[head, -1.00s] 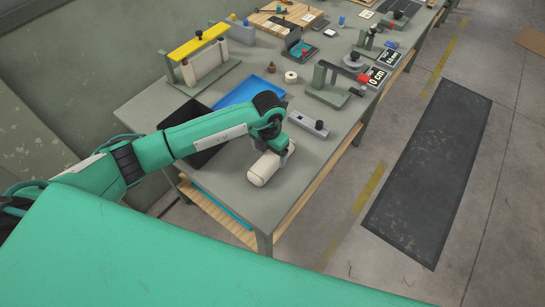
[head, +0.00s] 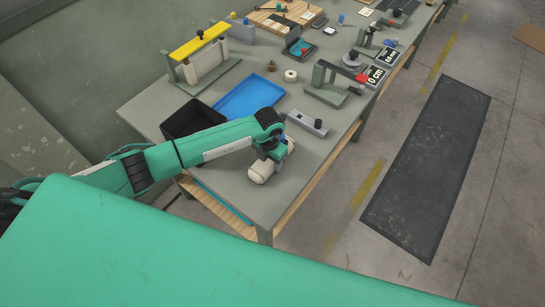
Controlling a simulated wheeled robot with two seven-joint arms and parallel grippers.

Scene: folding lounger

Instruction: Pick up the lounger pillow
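The lounger pillow (head: 261,172), a cream-white roll with rounded ends, lies near the front edge of the grey workbench (head: 225,188). My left gripper (head: 268,157) is low over the middle of the pillow, with cream parts showing on both sides of it. Its fingertips are largely hidden, so I cannot tell whether they are closed on the pillow or just around it. My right gripper is not in view.
A black open bin (head: 188,117) and a blue tray (head: 250,96) stand behind my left arm. A grey block with a knob (head: 307,123) is close behind the pillow. A clamp stand (head: 328,85) is farther back. The bench is bare to the pillow's right.

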